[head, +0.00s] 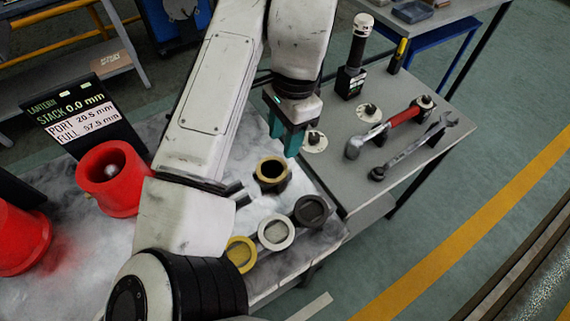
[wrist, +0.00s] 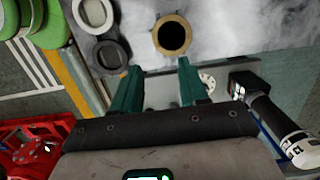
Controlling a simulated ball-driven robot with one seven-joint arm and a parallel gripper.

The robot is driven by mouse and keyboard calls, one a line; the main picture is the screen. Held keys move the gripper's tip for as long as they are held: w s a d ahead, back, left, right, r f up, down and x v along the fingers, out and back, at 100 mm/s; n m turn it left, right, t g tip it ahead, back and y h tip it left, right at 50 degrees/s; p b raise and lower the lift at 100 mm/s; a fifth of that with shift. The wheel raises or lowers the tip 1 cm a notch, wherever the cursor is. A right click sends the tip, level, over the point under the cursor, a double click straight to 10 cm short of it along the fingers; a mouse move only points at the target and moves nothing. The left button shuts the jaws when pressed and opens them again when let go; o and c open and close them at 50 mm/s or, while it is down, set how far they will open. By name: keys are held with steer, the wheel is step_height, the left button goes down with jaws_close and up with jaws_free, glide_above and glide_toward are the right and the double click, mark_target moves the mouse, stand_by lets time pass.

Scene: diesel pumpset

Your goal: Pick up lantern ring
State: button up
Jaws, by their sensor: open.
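No ring carries a readable label, so I cannot tell for certain which is the lantern ring. A brass-rimmed ring with a dark bore (head: 260,163) stands by itself on the pale bench; in the wrist view it (wrist: 157,25) lies beyond the fingertips. A yellow ring (head: 240,242), a light grey ring (head: 276,220) and a dark grey ring (head: 311,199) stand in a row nearer the bench's front edge. My gripper (head: 286,140) has teal fingers, apart and empty, above and beyond the brass-rimmed ring. The wrist view shows the gap between its fingertips (wrist: 158,67).
A red flanged housing (head: 105,197) and a display board (head: 80,112) stand at left. A grey side table (head: 400,170) holds a red-handled hammer (head: 390,126), a wrench (head: 415,148) and a black upright tool (head: 353,75). Green floor lies open at right.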

glide_above(278, 178)
steer(key=w, duration=0.1)
step_height(278, 178, down, 5)
steer(key=shift+d, duration=0.15)
steer(key=shift+s+f+p, duration=0.15)
steer(key=shift+s+f, duration=0.05)
steer(key=shift+f, duration=1.2)
steer(key=shift+s+f+p, duration=0.15)
steer(key=shift+f, duration=1.25)
jaws_close()
